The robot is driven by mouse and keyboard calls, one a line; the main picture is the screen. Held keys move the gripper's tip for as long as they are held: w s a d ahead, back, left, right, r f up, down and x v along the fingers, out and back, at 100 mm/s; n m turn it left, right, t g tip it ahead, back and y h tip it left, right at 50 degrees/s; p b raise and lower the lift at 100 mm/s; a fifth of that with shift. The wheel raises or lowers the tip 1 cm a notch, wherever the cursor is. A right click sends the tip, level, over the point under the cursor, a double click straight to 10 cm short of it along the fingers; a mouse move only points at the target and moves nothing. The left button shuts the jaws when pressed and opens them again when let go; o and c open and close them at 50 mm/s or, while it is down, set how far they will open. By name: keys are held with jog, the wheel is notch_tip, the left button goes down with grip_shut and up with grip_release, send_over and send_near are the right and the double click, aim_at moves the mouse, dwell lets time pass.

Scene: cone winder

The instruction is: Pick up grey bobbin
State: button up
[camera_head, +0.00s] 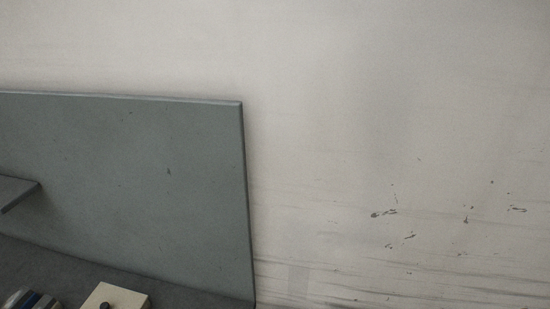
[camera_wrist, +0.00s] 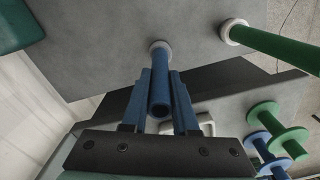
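I cannot make out a clear grey bobbin in either view. In the head view, small rounded grey and blue pieces (camera_head: 30,300) are cut off at the bottom left; I cannot tell whether one is the grey bobbin. In the wrist view, my gripper (camera_wrist: 160,74) has two blue fingers reaching up from a dark plate. They stand apart, one on each side of a blue tube with a white collar (camera_wrist: 160,46). The tube appears between the fingers; I see no clear grip on it. My gripper does not show in the head view.
A green rod (camera_wrist: 275,45) with a white collar stands at the upper right. Green (camera_wrist: 265,113) and blue (camera_wrist: 271,146) spools are at the lower right. The head view shows a grey-green panel (camera_head: 130,180), a shelf edge (camera_head: 15,192) and a beige box (camera_head: 118,296) with a dark knob.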

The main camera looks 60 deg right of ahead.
grip_shut()
jog(key=shift+r, duration=0.1)
notch_tip(320, 180, up, 10)
jog(key=shift+f+b, duration=0.1)
jog(key=shift+b, duration=0.25)
notch_tip(320, 180, up, 6)
jog(key=p, duration=0.7)
jog(key=shift+r+p, duration=0.2)
jog(key=shift+p, duration=0.15)
jog(key=shift+f, duration=0.1)
